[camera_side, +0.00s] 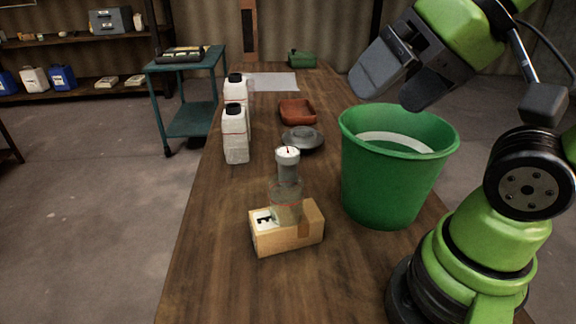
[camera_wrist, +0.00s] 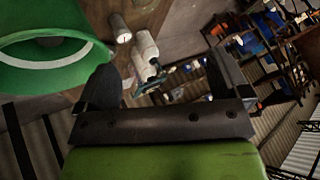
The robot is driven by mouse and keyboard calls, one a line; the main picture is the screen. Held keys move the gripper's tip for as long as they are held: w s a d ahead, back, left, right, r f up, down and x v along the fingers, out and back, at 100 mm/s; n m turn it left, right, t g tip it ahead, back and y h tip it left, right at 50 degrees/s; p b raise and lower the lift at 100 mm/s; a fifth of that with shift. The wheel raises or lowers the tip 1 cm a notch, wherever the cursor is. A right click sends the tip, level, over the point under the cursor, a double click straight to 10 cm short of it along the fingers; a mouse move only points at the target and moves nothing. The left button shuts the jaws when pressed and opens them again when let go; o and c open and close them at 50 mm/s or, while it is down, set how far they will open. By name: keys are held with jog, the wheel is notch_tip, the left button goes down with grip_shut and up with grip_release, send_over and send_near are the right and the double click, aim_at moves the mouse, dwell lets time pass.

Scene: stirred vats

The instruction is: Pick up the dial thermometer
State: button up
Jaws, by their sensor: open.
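The dial thermometer (camera_side: 288,154) shows a round white face with a dark pointer, tilted upward on a grey neck.
A tall green bucket (camera_side: 385,188) stands right of the thermometer. White bottles with black caps (camera_side: 236,143) stand behind to the left. A dark round dish (camera_side: 302,140) and a reddish tray (camera_side: 297,111) lie farther back. The wooden table (camera_side: 215,270) is bare at the front left.

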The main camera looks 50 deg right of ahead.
jog(key=shift+c, duration=0.3)
jog(key=n+g+h, duration=0.6)
jog(key=n, duration=1.6)
send_over(287, 151)
jog(key=s+a, duration=0.1)
jog(key=a, duration=0.2)
notch_tip(287, 151, down, 15)
jog(key=f, duration=0.2)
jog(key=d+f+n, duration=0.1)
jog(key=f, duration=0.1)
jog(key=w+d+f+n, duration=0.1)
jog(key=f, duration=0.1)
jog(key=shift+f+h, duration=0.1)
jog(key=shift+h, duration=0.2)
jog(key=x, duration=0.5)
jog(key=shift+s+f, duration=0.2)
jog(key=shift+f, duration=0.15)
